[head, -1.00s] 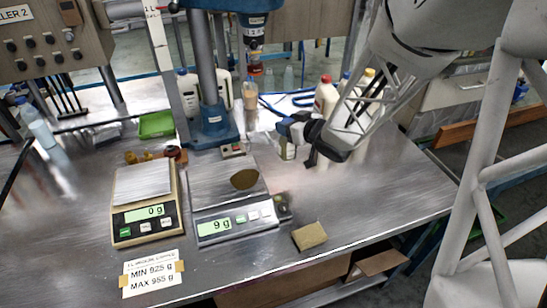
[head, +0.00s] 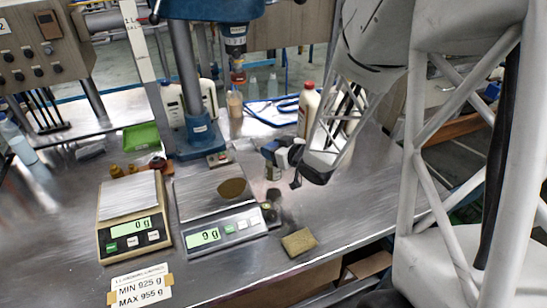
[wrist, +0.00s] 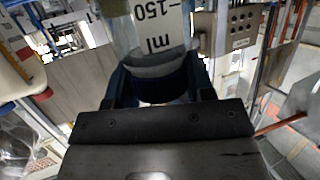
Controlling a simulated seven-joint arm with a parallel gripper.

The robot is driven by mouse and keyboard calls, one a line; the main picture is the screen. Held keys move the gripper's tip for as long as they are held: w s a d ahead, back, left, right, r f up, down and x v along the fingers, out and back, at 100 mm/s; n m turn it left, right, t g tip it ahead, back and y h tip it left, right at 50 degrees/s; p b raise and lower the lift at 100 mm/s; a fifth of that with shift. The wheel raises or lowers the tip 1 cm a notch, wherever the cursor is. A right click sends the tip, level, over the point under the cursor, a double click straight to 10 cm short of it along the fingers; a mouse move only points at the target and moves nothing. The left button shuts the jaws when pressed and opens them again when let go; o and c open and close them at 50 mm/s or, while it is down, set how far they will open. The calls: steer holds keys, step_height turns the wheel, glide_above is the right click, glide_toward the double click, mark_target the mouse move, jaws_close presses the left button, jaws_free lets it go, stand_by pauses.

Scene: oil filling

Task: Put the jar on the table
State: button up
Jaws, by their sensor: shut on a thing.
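My gripper (head: 272,156) is beyond the right-hand scale, over the right middle of the table. It is shut on a clear jar (wrist: 160,40) with a white label marked 150 ml. In the head view only a small part of the jar (head: 273,172) shows below the fingers. I cannot tell whether its bottom touches the metal table (head: 345,205).
Two scales stand at the front, the left scale (head: 133,235) and the right scale (head: 225,228); a dark disc (head: 231,188) lies on the right one. A sponge (head: 299,242) lies near the front edge. A blue drill press (head: 200,135) and bottles (head: 308,108) stand behind. Table right of the sponge is bare.

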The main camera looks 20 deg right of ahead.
steer(key=shift+f, duration=0.1)
steer(key=shift+f, duration=1.95)
steer(key=o, duration=1.3)
steer(key=shift+c, duration=0.2)
steer(key=shift+r, duration=0.2)
steer(key=v, duration=1.2)
